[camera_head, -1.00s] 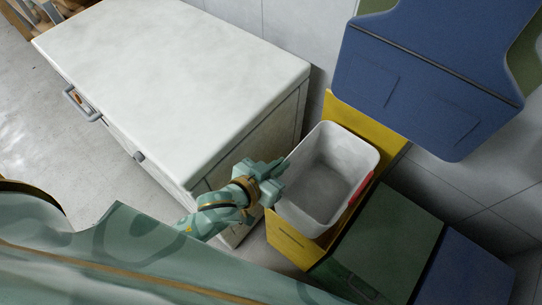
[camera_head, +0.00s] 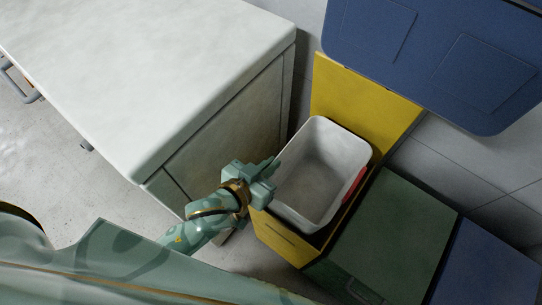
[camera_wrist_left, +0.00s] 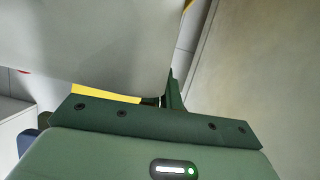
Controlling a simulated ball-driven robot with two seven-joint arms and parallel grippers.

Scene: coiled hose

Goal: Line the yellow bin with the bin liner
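The bin liner (camera_head: 318,178) is a pale grey, box-shaped, open-topped insert with a red patch on its right rim. It sits within the yellow bin (camera_head: 283,237), its rim standing above the bin's front edge. A tall yellow panel (camera_head: 362,102) rises behind it. My left gripper (camera_head: 270,172) is at the liner's left rim and looks shut on it. In the left wrist view the liner's wall (camera_wrist_left: 95,40) fills the upper left and hides one finger; the other finger shows beside it. How deep the liner sits is hidden. My right gripper is not in view.
A white-topped cabinet (camera_head: 150,70) stands left of the bin, with a narrow floor gap between. A dark green bin (camera_head: 392,235) and a blue bin (camera_head: 485,265) adjoin on the right. A blue panel (camera_head: 425,55) overhangs at the upper right.

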